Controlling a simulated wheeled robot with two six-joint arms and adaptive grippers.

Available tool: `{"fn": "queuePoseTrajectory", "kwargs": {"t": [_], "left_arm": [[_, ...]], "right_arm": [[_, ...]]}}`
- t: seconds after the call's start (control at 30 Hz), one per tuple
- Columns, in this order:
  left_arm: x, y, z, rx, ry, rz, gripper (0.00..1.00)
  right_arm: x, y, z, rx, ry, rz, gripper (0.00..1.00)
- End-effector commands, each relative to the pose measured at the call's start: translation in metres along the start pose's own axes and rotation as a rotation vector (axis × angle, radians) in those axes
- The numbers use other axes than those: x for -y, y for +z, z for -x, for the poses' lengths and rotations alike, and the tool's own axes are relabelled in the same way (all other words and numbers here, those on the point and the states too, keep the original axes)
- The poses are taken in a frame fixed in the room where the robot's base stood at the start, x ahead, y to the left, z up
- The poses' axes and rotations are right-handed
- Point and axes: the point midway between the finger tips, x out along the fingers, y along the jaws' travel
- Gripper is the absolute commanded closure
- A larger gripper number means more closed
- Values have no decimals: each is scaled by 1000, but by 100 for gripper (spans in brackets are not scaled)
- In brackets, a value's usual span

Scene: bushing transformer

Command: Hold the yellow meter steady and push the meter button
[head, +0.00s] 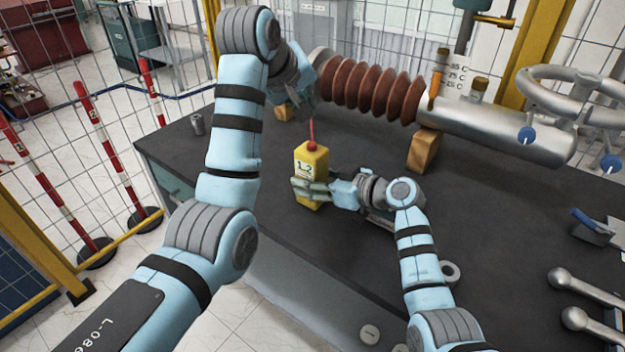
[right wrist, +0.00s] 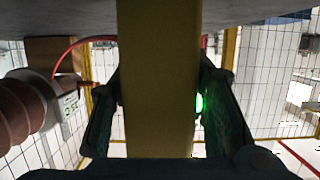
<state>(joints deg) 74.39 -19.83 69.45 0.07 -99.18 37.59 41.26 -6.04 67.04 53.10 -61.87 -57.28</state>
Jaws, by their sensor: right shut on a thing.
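The yellow meter (head: 311,165) stands upright at the near edge of the dark bench, with a display reading about 1.2 and a red piece on top. My right gripper (head: 312,189) is shut on its lower part from the right. In the right wrist view the meter (right wrist: 157,80) fills the middle, with a finger on each side. A green glow shows beside the right finger. My left gripper (head: 307,98) hangs above the meter, apart from it, by the left end of the brown bushing. Its fingers are too unclear to tell open or shut. I cannot make out the meter button.
The ribbed brown bushing (head: 370,90) lies across the back of the bench (head: 330,255) on wooden blocks (head: 423,150), joined to a silver cylinder (head: 490,125). A red cable (right wrist: 68,50) loops behind the meter. A small grey cup (head: 197,124) stands at the left.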

Motion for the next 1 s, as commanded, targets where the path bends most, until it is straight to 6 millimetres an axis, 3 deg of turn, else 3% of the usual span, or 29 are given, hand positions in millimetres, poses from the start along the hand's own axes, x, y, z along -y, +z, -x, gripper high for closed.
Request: {"fn": "queuePoseTrajectory", "kwargs": {"t": [0.1,0.13,0.27,0.57,0.67,1.0], "left_arm": [[0,0,0,0,0,0,100],[0,0,0,0,0,0,100],[0,0,0,0,1,0,100],[0,0,0,0,1,0,100],[0,0,0,0,1,0,100],[0,0,0,0,1,0,100]], "right_arm": [[0,0,0,0,0,0,96],[0,0,0,0,0,0,52],[0,0,0,0,0,0,34],[0,0,1,0,1,0,34],[-1,0,12,0,3,2,34],[0,1,99,4,3,5,34]]}}
